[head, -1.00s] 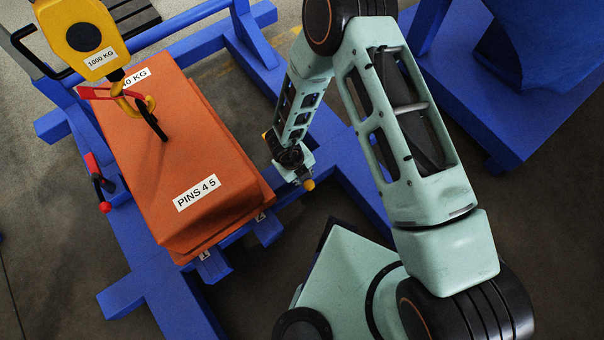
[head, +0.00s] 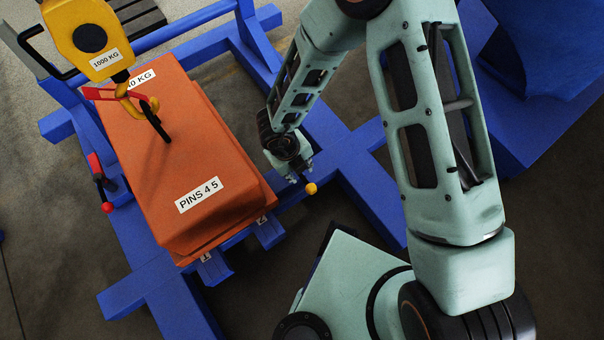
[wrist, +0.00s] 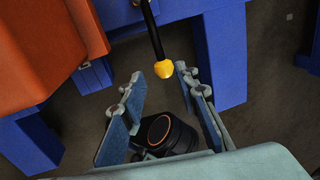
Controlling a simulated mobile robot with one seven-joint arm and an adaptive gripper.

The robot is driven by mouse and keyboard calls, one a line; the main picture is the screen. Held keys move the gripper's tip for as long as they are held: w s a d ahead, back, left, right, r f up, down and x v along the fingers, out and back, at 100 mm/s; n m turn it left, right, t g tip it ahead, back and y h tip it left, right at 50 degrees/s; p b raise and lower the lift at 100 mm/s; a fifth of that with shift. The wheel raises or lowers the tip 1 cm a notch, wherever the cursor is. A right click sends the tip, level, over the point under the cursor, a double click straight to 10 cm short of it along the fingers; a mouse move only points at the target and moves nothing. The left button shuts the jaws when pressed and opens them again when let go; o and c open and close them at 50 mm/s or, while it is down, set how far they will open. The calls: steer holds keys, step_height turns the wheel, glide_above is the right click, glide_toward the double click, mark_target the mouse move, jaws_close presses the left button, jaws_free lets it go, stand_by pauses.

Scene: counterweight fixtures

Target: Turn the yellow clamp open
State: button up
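The yellow clamp shows as a yellow knob (head: 311,188) on the end of a dark lever, beside the blue frame, right of the orange block. In the wrist view the knob (wrist: 164,69) hangs at the end of a black rod that comes from the top edge. My gripper (head: 301,179) is just up and left of the knob in the head view. In the wrist view its two blue-padded fingers are spread wide, with the knob at the gap between their tips. Nothing shows gripped, and I see no finger touching the knob. The clamp's pivot is hidden.
An orange counterweight block (head: 185,150) labelled PINS 4 5 rests on a blue frame (head: 365,200). A yellow hoist hook block (head: 85,38) hangs above it. A red-handled lever (head: 98,180) is at the block's left. Another blue structure (head: 540,120) stands at the right.

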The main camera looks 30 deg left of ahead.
steer(key=shift+s+r, duration=0.2)
steer(key=shift+r, duration=0.85)
